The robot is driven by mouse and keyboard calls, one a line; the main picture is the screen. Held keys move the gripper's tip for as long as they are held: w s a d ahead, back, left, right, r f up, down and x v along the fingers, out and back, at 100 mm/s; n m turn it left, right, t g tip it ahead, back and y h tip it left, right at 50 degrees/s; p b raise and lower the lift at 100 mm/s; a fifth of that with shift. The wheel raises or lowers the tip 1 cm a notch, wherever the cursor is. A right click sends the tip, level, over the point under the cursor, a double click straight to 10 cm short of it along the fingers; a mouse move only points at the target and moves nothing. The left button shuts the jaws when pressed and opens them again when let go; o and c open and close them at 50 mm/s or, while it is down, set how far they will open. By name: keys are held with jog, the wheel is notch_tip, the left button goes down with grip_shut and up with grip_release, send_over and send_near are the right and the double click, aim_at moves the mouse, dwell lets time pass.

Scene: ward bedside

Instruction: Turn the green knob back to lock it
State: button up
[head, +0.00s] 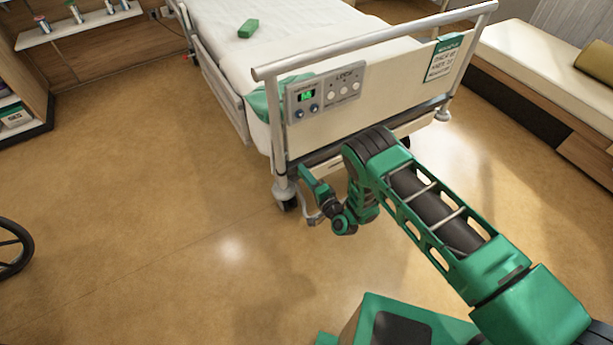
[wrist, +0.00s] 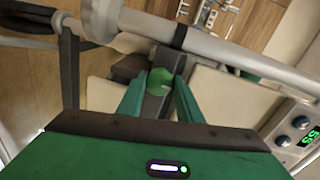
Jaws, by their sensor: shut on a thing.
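The green knob (wrist: 160,78) shows in the wrist view as a round green face at the middle, between my two fingers. My gripper (wrist: 159,88) is shut on it, one green finger on each side. In the head view my arm reaches down to the low left corner of the bed's footboard (head: 385,107). The knob cannot be made out there. How far the knob is turned cannot be told.
A control panel (head: 326,92) with a lit green display is on the footboard; it also shows in the wrist view (wrist: 297,130). A bed rail (head: 375,40) runs above. A caster stands close to my gripper. The floor to the left is clear; a wheel (head: 12,248) is at the far left.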

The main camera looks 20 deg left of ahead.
jog(key=shift+w+d, duration=0.1)
jog(key=o, duration=1)
jog(key=shift+f, duration=0.1)
jog(key=shift+o, duration=0.2)
jog(key=f+v, duration=0.1)
jog(key=v, duration=0.9)
jog(key=shift+s+d+r, duration=0.25)
jog(key=shift+s+r, duration=0.05)
jog(key=shift+r, duration=0.2)
